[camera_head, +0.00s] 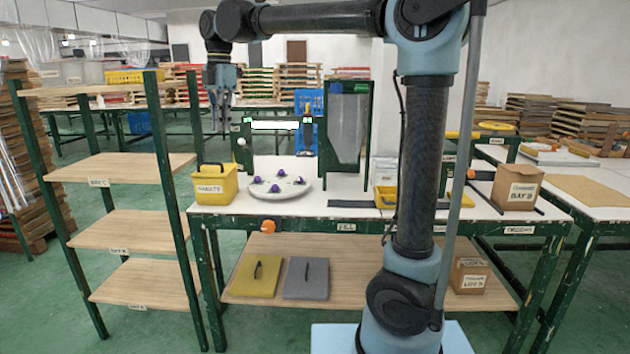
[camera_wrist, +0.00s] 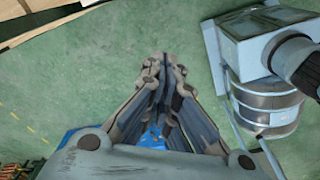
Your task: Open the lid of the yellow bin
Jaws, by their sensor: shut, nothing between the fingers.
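The yellow bin (camera_head: 216,190) stands on the left end of the white worktable, with a label on its front that is hard to read. A dark handle shows at its top, and its lid looks closed. My gripper (camera_head: 221,128) hangs pointing down in the head view, above the bin in the picture and apart from it. In the wrist view my gripper (camera_wrist: 160,60) has its fingers together and empty, over green floor. The bin cannot be made out in the wrist view.
A round white tray (camera_head: 295,188) with several purple pieces sits right of the bin. Wooden shelves (camera_head: 120,168) stand at left. A yellow panel (camera_head: 250,280) and a grey panel (camera_head: 306,282) lie on the lower shelf. A cardboard box (camera_head: 515,190) stands at right.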

